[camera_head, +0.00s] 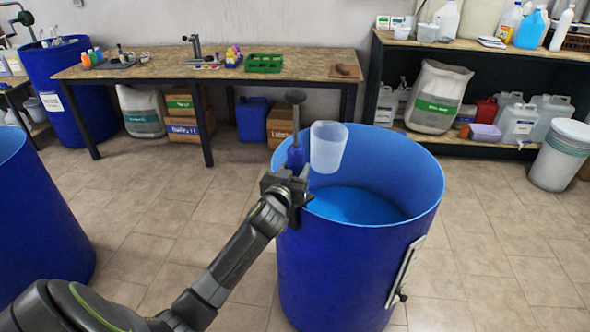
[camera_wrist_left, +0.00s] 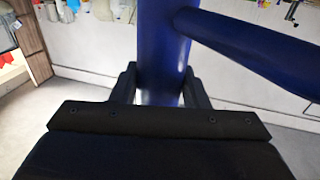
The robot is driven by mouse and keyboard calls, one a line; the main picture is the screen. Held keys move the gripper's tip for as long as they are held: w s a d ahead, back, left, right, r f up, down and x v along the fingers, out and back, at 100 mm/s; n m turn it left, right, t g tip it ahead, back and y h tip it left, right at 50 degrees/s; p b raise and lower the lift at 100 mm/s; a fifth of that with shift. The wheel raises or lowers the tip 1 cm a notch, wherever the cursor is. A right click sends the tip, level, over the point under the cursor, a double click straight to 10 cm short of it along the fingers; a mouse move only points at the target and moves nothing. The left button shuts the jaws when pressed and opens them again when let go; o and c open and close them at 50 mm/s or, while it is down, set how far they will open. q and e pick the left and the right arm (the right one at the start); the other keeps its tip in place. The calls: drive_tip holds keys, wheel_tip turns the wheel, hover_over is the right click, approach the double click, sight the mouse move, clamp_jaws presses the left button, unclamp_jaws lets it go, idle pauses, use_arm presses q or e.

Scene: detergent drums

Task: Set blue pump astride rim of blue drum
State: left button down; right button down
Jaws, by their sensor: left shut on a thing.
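The blue pump (camera_head: 296,157) stands roughly upright at the near-left rim of the open blue drum (camera_head: 332,270), its grey handle knob on top. My left gripper (camera_head: 288,190) is shut on its blue body. The left wrist view shows the blue tube (camera_wrist_left: 162,50) between the fingers (camera_wrist_left: 160,92), with a blue branch (camera_wrist_left: 250,50) running right. A translucent cup (camera_head: 328,147) appears beside the pump over the drum opening; what supports it is unclear. The gripper hides the pump's lower part, so I cannot tell whether it straddles or touches the rim.
A labelled plate (camera_head: 405,272) is on the drum's right side. Another blue drum (camera_head: 35,220) stands at the left, and a third (camera_head: 75,110) behind it. A wooden workbench (camera_head: 150,66) and a loaded shelf (camera_head: 480,142) stand behind. Tiled floor (camera_head: 500,250) is clear at the right.

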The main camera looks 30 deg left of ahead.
use_arm(q)
drive_tip(key=shift+r, duration=0.2)
drive_tip(key=c, duration=0.7)
unclamp_jaws()
drive_tip(key=shift+c, duration=0.2)
drive_tip(key=shift+f, duration=0.35)
drive_tip(key=b+v, duration=0.1)
drive_tip(key=v, duration=1.6)
drive_tip(key=shift+s+r, duration=0.25)
drive_tip(key=shift+d, duration=0.15)
